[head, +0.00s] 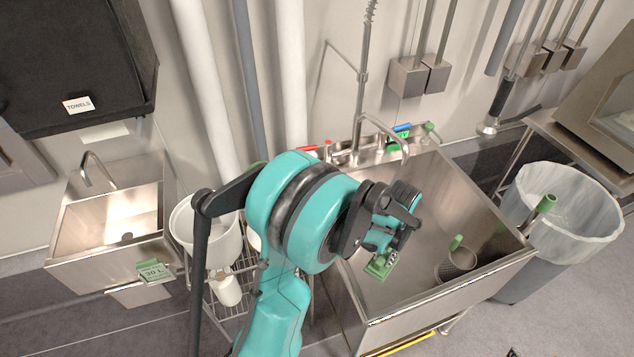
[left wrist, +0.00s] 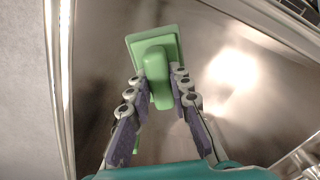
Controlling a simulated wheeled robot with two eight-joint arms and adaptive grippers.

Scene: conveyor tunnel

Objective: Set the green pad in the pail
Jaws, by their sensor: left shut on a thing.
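My left gripper (head: 387,240) is over the large steel sink, shut on the raised grip of the green pad (head: 380,266). The left wrist view shows the pad (left wrist: 143,42) with its grip between the two fingers (left wrist: 161,84); its flat plate faces away from the wrist, above the steel basin. The held pad is well to the right of this pail. My right gripper is not in view.
The large sink (head: 440,185) holds a steel strainer cup (head: 457,264). Red, blue and green items lie along its back ledge near the tap. A lined bin (head: 565,215) stands at right. A small sink (head: 105,215) and a wire rack (head: 235,290) are at left.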

